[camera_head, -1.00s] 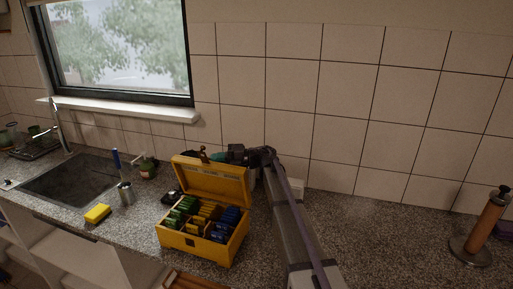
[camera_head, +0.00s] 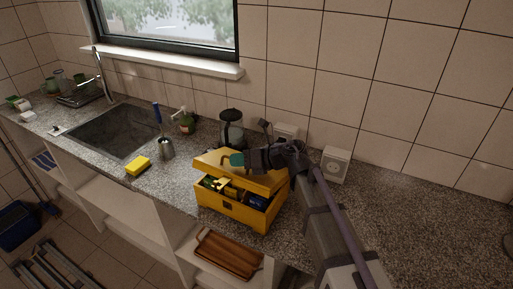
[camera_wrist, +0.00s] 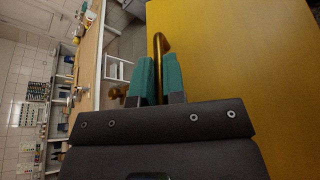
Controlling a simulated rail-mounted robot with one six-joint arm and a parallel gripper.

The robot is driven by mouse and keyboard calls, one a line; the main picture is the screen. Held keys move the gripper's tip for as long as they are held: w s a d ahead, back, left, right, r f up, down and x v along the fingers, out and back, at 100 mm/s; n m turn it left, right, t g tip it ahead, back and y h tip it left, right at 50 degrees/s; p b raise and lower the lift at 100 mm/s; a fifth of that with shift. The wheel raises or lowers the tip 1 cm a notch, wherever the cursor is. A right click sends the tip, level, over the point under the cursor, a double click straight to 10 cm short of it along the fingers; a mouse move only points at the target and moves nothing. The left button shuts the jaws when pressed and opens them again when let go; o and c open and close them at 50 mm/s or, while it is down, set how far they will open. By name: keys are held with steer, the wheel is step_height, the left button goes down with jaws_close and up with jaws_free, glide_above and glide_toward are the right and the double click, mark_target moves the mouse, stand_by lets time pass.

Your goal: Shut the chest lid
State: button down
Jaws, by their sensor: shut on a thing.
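The yellow chest (camera_head: 236,211) stands on the speckled counter, near its front edge. Its lid (camera_head: 268,183) is tilted partly down over the box, with a gap still open at the front. Dark and coloured packets (camera_head: 222,187) show in the gap. My gripper (camera_head: 236,160) is at the lid's free edge, its teal fingers closed. In the wrist view my gripper (camera_wrist: 158,75) is shut on a brass handle (camera_wrist: 159,44) beside the broad yellow lid face (camera_wrist: 230,65). My arm hides the chest's right back corner.
Behind the chest stand a glass press pot (camera_head: 231,128) and a white box (camera_head: 335,165). The counter right of my arm is clear.

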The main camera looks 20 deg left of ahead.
mark_target(234, 175)
steer(key=s+f+b, duration=0.1)
steer(key=f+n, duration=0.1)
steer(key=s+f+n+t+b, duration=0.1)
steer(key=f, duration=0.1)
steer(key=shift+s+a+h+b, duration=0.25)
steer(key=shift+s+h+b, duration=0.05)
steer(key=shift+s+b, duration=0.05)
steer(key=shift+s+f+b, duration=0.3)
steer(key=shift+f+b, duration=0.25)
steer(key=shift+a+r, duration=0.1)
steer(key=c, duration=1.2)
jaws_free()
steer(key=p+v, duration=0.4)
steer(key=v, duration=0.6)
steer(key=shift+s+r, duration=0.1)
steer(key=shift+d, duration=0.45)
